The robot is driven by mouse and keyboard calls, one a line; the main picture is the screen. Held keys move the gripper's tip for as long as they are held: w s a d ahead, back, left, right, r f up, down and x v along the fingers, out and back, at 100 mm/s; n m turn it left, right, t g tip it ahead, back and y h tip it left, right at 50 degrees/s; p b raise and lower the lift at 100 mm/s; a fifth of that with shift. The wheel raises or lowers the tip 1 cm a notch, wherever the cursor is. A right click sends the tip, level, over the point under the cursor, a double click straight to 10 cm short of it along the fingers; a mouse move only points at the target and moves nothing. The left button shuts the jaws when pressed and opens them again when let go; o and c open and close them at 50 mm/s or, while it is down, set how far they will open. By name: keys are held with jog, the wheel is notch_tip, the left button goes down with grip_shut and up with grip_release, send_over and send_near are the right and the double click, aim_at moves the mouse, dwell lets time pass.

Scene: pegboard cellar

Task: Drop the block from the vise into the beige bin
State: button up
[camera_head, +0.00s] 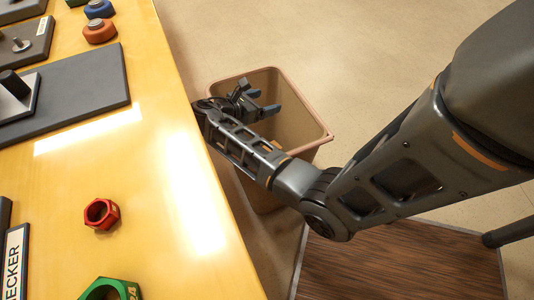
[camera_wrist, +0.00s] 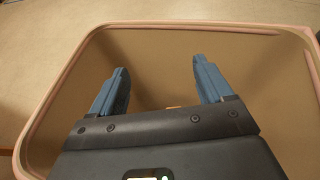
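The beige bin (camera_head: 297,115) stands on the floor beside the yellow table's right edge, its mouth facing up. My gripper (camera_head: 262,98) is over the bin's mouth, with its blue-grey fingers spread apart. In the wrist view, my gripper (camera_wrist: 160,66) is open with nothing between the fingertips, and the bin's inner wall (camera_wrist: 152,45) surrounds it. A small orange-tan patch (camera_wrist: 174,107) shows low between the fingers; I cannot tell whether it is the block. A dark plate with a metal fixture (camera_head: 14,98), possibly the vise, is at the table's left; no block is clearly visible there.
The yellow table (camera_head: 165,190) holds a red nut (camera_head: 101,214), a green nut (camera_head: 110,290), an orange nut (camera_head: 99,31) and a blue nut (camera_head: 98,9). A dark wooden surface (camera_head: 400,262) lies at the lower right. Open floor (camera_head: 300,35) lies beyond the bin.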

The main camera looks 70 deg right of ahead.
jog(key=shift+o, duration=0.5)
jog(key=shift+a, duration=0.1)
jog(key=p+v, duration=0.2)
jog(key=v, duration=0.5)
jog(key=shift+w+a, duration=0.2)
jog(key=shift+a, duration=0.05)
jog(key=shift+r, duration=0.1)
